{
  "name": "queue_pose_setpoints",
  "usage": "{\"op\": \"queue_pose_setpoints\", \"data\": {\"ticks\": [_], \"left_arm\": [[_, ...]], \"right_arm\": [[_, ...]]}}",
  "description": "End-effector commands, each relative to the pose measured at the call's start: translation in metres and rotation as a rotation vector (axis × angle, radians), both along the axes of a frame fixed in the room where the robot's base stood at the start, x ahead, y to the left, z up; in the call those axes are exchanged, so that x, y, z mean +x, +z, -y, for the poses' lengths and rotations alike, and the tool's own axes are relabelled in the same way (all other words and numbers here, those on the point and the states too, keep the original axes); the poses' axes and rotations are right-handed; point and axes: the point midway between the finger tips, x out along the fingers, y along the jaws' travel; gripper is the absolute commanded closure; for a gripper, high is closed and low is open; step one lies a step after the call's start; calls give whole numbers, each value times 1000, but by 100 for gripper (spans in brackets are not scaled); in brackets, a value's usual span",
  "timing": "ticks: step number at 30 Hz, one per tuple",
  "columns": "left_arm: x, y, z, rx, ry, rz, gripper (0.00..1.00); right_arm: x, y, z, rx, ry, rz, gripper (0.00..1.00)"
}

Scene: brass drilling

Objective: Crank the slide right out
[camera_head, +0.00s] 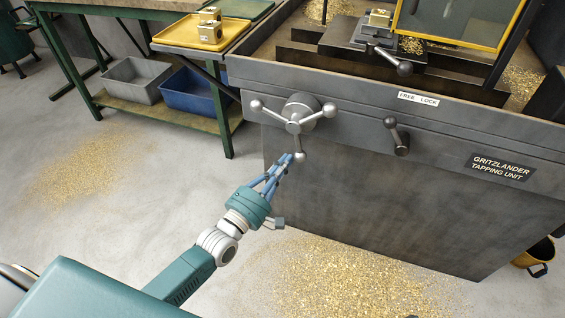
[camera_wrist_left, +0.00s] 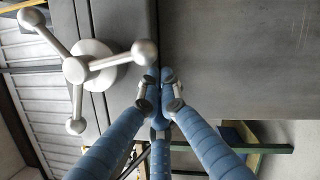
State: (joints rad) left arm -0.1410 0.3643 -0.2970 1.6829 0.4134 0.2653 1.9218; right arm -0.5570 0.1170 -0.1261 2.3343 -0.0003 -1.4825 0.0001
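The crank is a grey three-spoke handwheel (camera_head: 297,115) with ball ends on the front of the tapping unit. It also shows in the left wrist view (camera_wrist_left: 90,64). One spoke points down in the head view, ending in a ball knob (camera_head: 300,157). My left gripper (camera_head: 289,157) has its blue fingers drawn together, with the tips beside that knob. In the left wrist view the nearest knob (camera_wrist_left: 145,52) lies just beyond the fingertips, not between them; contact is unclear. The slide (camera_head: 350,52) with a vise sits on top of the unit. My right gripper is not in view.
A dark lever (camera_head: 397,138) hangs below the FREE LOCK label (camera_head: 418,99). Another ball lever (camera_head: 402,68) juts from the slide. A yellow-framed guard (camera_head: 450,47) stands at the right. A green bench holds a yellow tray (camera_head: 170,35) with brass parts. Brass chips litter the floor.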

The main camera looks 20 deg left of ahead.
Motion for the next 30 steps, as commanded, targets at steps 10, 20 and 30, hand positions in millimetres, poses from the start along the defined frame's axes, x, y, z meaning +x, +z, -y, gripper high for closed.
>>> {"op": "queue_pose_setpoints", "data": {"ticks": [10, 20, 30], "left_arm": [[0, -1, 6, -51, 1, -3, 100], [0, -2, 16, -124, -1, -4, 100], [-1, 0, 44, -351, -3, -9, 100]], "right_arm": [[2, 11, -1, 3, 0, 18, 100], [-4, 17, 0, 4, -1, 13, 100], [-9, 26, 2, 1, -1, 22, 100]]}}
